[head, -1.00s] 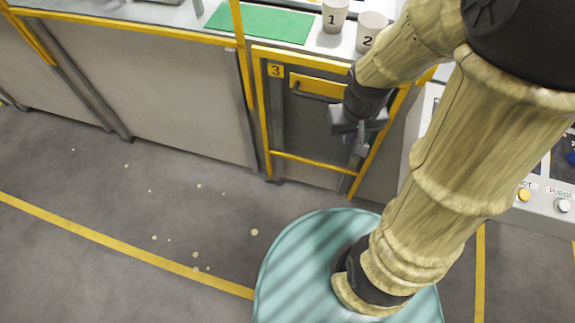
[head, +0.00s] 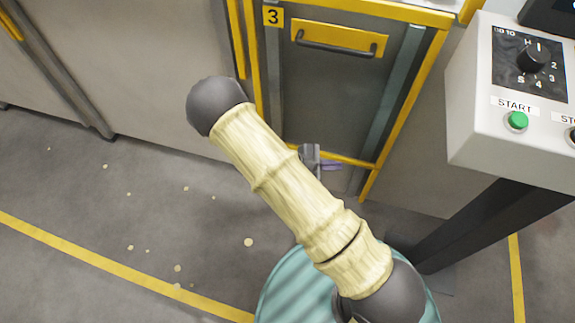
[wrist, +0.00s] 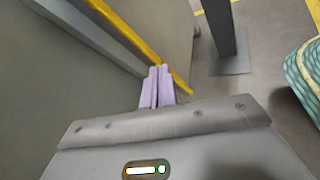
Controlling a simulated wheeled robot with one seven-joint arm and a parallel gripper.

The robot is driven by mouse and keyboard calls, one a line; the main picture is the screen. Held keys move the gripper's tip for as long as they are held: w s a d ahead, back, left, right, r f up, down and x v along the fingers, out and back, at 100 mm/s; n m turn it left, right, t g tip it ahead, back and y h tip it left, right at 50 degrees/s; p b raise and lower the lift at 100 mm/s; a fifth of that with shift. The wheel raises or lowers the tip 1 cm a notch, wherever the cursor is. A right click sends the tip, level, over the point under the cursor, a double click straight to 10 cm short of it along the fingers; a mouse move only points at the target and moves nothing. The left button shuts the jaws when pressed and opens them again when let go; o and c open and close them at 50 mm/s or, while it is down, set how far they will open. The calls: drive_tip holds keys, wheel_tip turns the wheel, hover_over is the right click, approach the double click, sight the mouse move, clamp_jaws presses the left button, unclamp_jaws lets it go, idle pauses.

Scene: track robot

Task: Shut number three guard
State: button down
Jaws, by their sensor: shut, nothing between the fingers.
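The number three guard (head: 330,95) is a dark panel in a yellow frame at the upper middle of the head view. A plate marked 3 (head: 273,17) sits at its upper left, and a dark bar handle (head: 340,48) on a yellow strip crosses its top. I cannot tell whether the guard is fully shut. My gripper (head: 331,165) is low in front of the guard, near its bottom yellow rail and well below the handle. In the wrist view my gripper's lilac fingers (wrist: 157,85) are together and empty, near a yellow edge (wrist: 145,45); contact is unclear.
A control box (head: 520,120) with a dial and a green START button stands at the right on a dark post (head: 480,225). The post also shows in the wrist view (wrist: 221,30). Grey cabinet panels (head: 150,80) run left of the guard. The floor at left is open, with small pale spots.

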drive_tip(key=w+a+f+n+t+y+b, duration=0.3)
drive_tip(key=a+f+n+t+b, duration=0.4)
drive_tip(key=f, duration=0.5)
drive_tip(key=w+a+f+n+t+y+b, duration=0.4)
drive_tip(key=a+f+n+t+b, duration=0.3)
drive_tip(key=f, duration=0.5)
drive_tip(key=a+n+t, duration=0.2)
drive_tip(key=n+t, duration=0.1)
drive_tip(key=shift+w+f+t, duration=0.15)
drive_tip(key=shift+t, duration=0.15)
drive_tip(key=w+d+r+b, duration=0.3)
drive_tip(key=w+r+b, duration=0.2)
drive_tip(key=w, duration=0.4)
drive_tip(key=shift+r, duration=0.7)
drive_tip(key=shift+w+r, duration=0.1)
